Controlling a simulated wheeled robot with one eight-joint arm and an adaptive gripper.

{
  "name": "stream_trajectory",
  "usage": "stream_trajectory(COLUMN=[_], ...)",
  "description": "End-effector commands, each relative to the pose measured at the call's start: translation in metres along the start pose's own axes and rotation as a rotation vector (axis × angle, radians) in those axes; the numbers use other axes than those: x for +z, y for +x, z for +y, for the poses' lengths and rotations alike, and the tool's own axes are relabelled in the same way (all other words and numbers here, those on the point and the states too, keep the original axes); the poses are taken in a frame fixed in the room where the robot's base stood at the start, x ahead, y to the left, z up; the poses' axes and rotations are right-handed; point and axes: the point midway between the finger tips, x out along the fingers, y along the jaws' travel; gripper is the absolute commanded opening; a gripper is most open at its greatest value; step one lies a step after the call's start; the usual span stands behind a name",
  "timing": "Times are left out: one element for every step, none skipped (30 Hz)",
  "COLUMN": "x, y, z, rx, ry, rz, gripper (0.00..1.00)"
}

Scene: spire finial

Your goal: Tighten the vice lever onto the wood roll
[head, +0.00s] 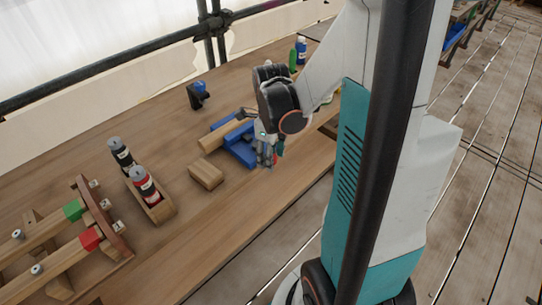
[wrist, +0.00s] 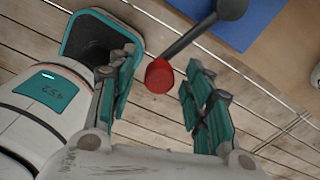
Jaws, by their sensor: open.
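The blue vice (head: 240,152) stands on the wooden bench, with the wood roll (head: 222,136) lying in it. In the wrist view, part of the vice (wrist: 246,22) shows at the top. The vice lever (wrist: 188,40) is a dark grey rod with a red knob at the near end and a dark ball at the other. My gripper (head: 267,155) is at the vice's right side. In the wrist view, my gripper (wrist: 161,72) is open, with the red knob between its teal fingers. Contact with either finger cannot be told. My arm hides part of the vice's surroundings in the head view.
A wood block (head: 206,175) lies left of the vice. A wooden holder (head: 152,205) with bottles and a wooden rack (head: 85,240) with red and green blocks stand further left. A small dark-blue item (head: 198,95) is behind. The bench front is clear.

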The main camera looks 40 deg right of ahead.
Motion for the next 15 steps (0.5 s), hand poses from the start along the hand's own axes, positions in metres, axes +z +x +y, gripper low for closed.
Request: stream_trajectory(x=[0.0, 0.0, -0.001, -0.001, 0.0, -0.001, 0.0, -0.001, -0.001, -0.001, 0.0, 0.0, 0.0, 0.0, 0.0], y=[-0.006, -0.009, -0.015, -0.019, -0.024, -0.03, -0.035, -0.039, -0.044, -0.048, -0.051, -0.055, -0.058, -0.06, -0.063], z=[0.0, 0.0, 0.001, 0.001, 0.001, 0.001, 0.001, 0.001, 0.001, 0.001, 0.001, 0.001, 0.001, 0.001, 0.0], rx=[0.0, 0.0, 0.0, 0.0, 0.0, 0.0, 0.0, 0.0, 0.0, 0.0, 0.0, 0.0, 0.001, 0.001, 0.001], ry=[0.0, 0.0, 0.0, 0.0, 0.0, 0.0, 0.0, 0.0, 0.0, 0.0, 0.0, 0.0, 0.0, 0.0, 0.0], rz=[0.0, 0.0, 0.0, 0.0, 0.0, 0.0, 0.0, 0.0, 0.0, 0.0, 0.0, 0.0, 0.0, 0.0, 0.0], gripper=[0.46, 0.46, 0.46, 0.46, 0.46, 0.46, 0.46, 0.46, 0.46, 0.46, 0.46, 0.46, 0.46, 0.46, 0.46])
